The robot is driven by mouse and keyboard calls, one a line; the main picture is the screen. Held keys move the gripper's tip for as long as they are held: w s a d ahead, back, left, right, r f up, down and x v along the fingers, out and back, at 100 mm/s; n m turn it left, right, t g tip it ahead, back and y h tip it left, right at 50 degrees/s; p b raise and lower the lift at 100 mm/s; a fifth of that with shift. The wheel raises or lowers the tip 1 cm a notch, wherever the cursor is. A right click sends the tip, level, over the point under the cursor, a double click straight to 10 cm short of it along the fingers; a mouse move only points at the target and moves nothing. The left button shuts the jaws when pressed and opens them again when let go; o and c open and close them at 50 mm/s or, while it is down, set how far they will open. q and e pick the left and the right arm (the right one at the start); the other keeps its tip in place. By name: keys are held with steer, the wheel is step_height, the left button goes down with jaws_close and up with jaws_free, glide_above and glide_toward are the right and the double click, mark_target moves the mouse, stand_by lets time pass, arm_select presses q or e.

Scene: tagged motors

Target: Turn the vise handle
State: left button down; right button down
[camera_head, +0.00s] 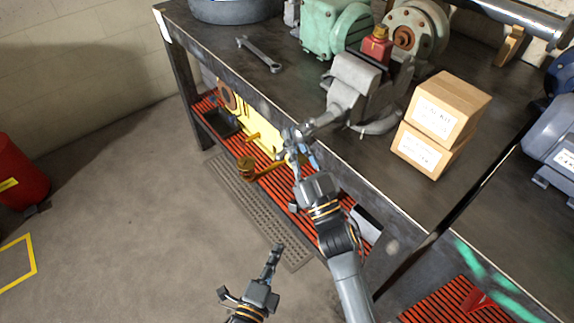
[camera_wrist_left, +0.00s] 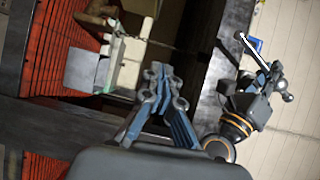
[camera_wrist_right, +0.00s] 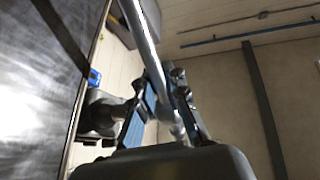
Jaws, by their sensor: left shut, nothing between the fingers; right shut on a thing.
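My right gripper (camera_head: 298,150) is shut on the vise handle, in front of the vise. In the right wrist view the handle (camera_wrist_right: 143,35) is a silver bar running between the fingers (camera_wrist_right: 172,85). The left wrist view also shows the handle (camera_wrist_left: 252,50) sticking out past my right gripper (camera_wrist_left: 268,75). My left gripper (camera_head: 274,255) is shut and empty, low over the floor in front of the bench; its fingertips (camera_wrist_left: 160,75) meet in its own view.
Two stacked cardboard boxes (camera_head: 447,108) stand right of the vise. A wrench (camera_head: 259,54) and a green motor (camera_head: 335,27) are on the bench (camera_head: 300,95). A red slatted shelf (camera_head: 275,191) lies below. The floor at left is open, with a red drum (camera_head: 18,172).

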steer(key=shift+a+f, duration=0.15)
steer(key=shift+f, duration=0.15)
arm_select(q)
step_height(320, 180, up, 14)
steer(key=d+m+t+h, duration=0.1)
steer(key=m+t, duration=0.3)
steer(key=m, duration=0.1)
steer(key=a+x, duration=0.2)
steer(key=x, duration=1.1)
steer(key=shift+w+r, duration=0.15)
steer(key=shift+w, duration=0.35)
steer(key=shift+a, duration=0.15)
